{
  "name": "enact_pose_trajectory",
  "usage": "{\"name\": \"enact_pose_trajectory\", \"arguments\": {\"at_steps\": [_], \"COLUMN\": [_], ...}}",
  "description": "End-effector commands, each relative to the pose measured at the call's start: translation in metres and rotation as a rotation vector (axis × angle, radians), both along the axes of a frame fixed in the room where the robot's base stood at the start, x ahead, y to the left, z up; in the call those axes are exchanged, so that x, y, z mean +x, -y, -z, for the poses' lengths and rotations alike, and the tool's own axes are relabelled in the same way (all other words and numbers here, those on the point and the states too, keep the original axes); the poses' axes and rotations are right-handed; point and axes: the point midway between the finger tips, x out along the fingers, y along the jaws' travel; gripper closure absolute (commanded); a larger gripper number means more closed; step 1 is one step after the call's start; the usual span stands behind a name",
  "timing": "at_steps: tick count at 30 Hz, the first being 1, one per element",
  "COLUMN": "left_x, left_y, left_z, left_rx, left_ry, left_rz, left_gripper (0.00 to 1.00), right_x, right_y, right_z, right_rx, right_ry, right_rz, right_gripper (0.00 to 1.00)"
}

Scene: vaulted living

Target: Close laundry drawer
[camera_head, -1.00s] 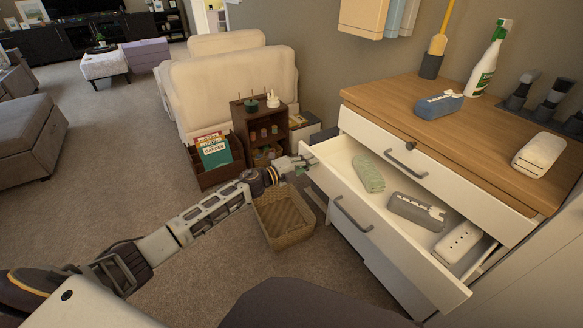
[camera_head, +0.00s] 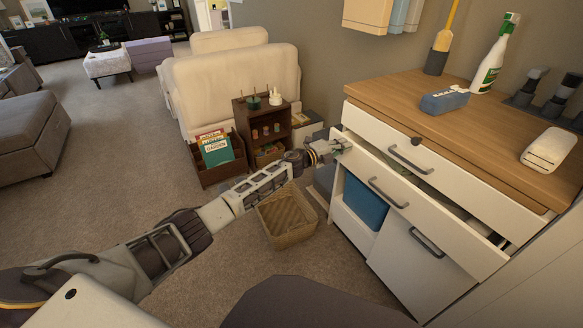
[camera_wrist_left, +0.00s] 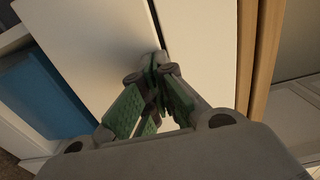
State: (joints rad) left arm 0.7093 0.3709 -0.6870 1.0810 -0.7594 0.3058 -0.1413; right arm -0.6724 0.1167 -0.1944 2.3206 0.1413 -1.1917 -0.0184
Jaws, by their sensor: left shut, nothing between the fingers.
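The laundry drawer (camera_head: 418,211) is the white middle drawer of the wood-topped cabinet. In the left wrist view, the green-padded fingertips (camera_wrist_left: 157,62) meet at the white panel, beside the dark gap. Most of the drawer's contents are hidden. My right gripper is not in view.
A wicker basket (camera_head: 287,216) stands on the floor below my left arm. A blue bin (camera_head: 365,201) shows in the cabinet's lower opening. A spray bottle (camera_head: 495,55) and a blue box (camera_head: 441,103) stand on the cabinet top.

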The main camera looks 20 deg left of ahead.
Motion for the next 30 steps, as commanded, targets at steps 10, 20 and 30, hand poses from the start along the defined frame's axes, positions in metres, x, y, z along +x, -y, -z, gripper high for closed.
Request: {"name": "enact_pose_trajectory", "arguments": {"at_steps": [10, 20, 30], "left_x": [0.0090, 0.0087, 0.0060], "left_y": [0.0070, 0.0070, -0.0002], "left_z": [0.0001, -0.0001, -0.0002], "left_rx": [0.000, 0.000, 0.001], "left_ry": [0.000, 0.000, -0.001], "left_rz": [0.000, 0.001, 0.001], "left_gripper": [1.00, 1.00, 1.00], "right_x": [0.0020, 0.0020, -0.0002], "right_y": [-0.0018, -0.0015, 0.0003], "right_z": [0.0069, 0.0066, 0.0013], "right_rx": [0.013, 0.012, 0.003], "right_ry": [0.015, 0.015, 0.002], "right_rz": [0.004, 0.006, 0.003], "right_gripper": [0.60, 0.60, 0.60]}}
